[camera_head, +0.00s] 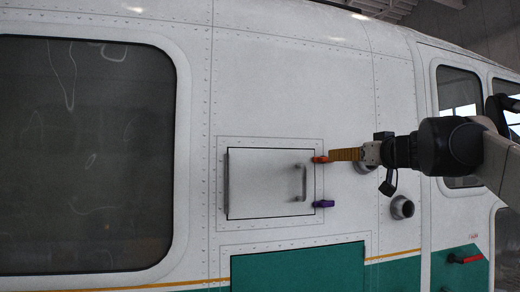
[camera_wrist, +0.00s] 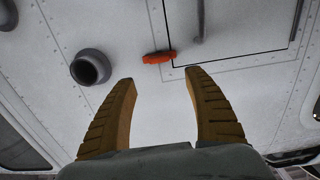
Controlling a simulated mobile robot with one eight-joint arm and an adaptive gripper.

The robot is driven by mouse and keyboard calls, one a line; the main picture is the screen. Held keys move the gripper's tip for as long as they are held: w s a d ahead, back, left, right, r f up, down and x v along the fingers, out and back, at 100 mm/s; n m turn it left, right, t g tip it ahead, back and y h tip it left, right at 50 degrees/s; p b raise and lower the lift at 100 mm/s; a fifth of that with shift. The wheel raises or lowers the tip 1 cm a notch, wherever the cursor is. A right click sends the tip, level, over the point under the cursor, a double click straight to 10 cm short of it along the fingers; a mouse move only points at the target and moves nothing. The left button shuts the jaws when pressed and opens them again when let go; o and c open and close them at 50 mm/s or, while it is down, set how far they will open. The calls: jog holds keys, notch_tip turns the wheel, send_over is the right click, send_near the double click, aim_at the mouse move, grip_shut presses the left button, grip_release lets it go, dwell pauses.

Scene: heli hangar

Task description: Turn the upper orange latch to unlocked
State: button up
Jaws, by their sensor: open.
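The upper orange latch (camera_head: 320,159) sits at the upper right edge of a white square hatch (camera_head: 265,185) on the helicopter's side. It also shows in the wrist view (camera_wrist: 159,57), beyond my fingertips and between their lines, near the hatch corner. My gripper (camera_head: 332,155) comes from the right, with its ribbed yellow fingers pointing at the latch. In the wrist view the fingers (camera_wrist: 158,75) are apart with nothing between them. In the head view the fingertips look close to the latch; contact cannot be told there, but the wrist view shows a gap.
A purple latch (camera_head: 324,204) sits below on the same hatch edge. The hatch has a grey handle (camera_head: 303,182). A round dark pipe (camera_head: 402,208) sticks out at the right. A green panel (camera_head: 297,270) lies below, and a red handle (camera_head: 466,259) is at the lower right.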

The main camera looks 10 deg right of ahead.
aim_at(328, 158)
jog(key=w+p, duration=0.1)
jog(key=w, duration=0.9)
jog(key=shift+w+a+f+p, duration=0.1)
jog(key=shift+a+p, duration=0.05)
jog(key=shift+p, duration=0.25)
jog(key=c, duration=1.2)
